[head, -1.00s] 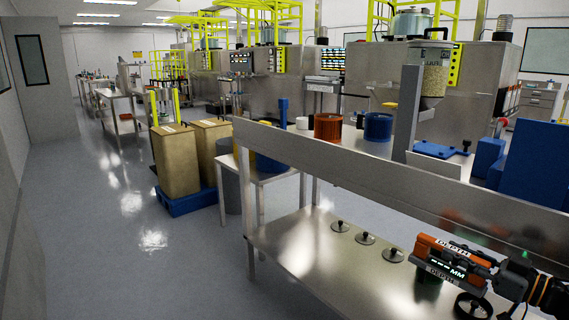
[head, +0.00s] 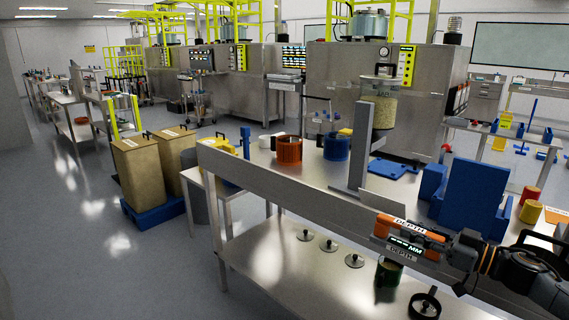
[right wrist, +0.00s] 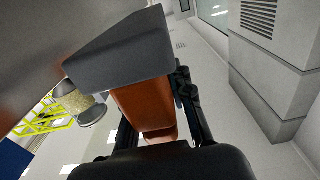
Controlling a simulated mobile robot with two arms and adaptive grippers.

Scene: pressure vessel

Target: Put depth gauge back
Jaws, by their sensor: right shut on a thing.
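The depth gauge (head: 410,230) is an orange and black tool with DEPTH labels and an MM readout. My right gripper (head: 446,246) is shut on it and holds it in front of the steel table, above the lower shelf. In the right wrist view the gauge's orange body (right wrist: 145,108) runs between dark fingers, with a dark grey block (right wrist: 120,48) at its far end. The fingertips are partly hidden there. My left gripper is not in view.
The lower shelf (head: 265,262) holds several small metal discs (head: 328,245), a dark green cup (head: 388,272) under the gauge and a black ring-shaped part (head: 424,304). The tabletop behind carries an orange container (head: 289,150), a blue container (head: 336,147) and a blue block (head: 472,195).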

